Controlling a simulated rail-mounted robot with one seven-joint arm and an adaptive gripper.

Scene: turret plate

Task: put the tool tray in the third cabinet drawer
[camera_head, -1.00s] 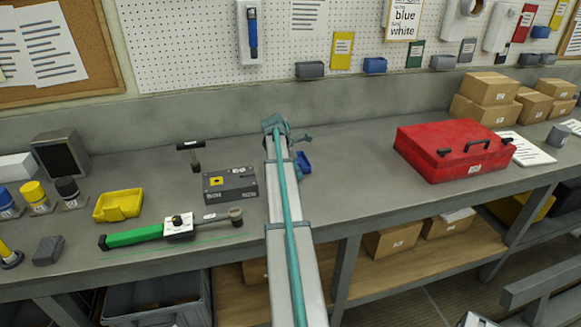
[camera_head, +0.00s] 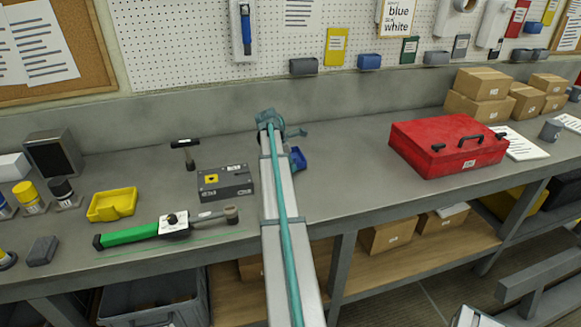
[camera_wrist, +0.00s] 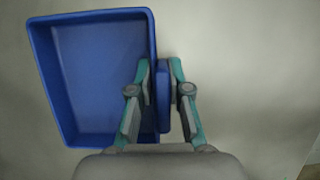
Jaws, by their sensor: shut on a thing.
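A blue open tray (camera_wrist: 103,75) fills the left of the wrist view; its inside looks empty. My gripper (camera_wrist: 162,72) is shut on the tray's right-hand wall, one finger on the inner side and one on the outer side. In the head view, the tray (camera_head: 298,160) shows as a small blue piece beside the end of my arm, over the grey workbench; my arm hides the rest. I cannot tell if it touches the bench. No cabinet drawer can be made out in these views.
A dark grey box (camera_head: 226,183), a hammer (camera_head: 185,154) and a green-handled tool (camera_head: 135,235) lie left of my arm, with a yellow bin (camera_head: 112,204). A red toolbox (camera_head: 447,148) stands to the right. The bench (camera_head: 345,170) between my arm and the toolbox is clear.

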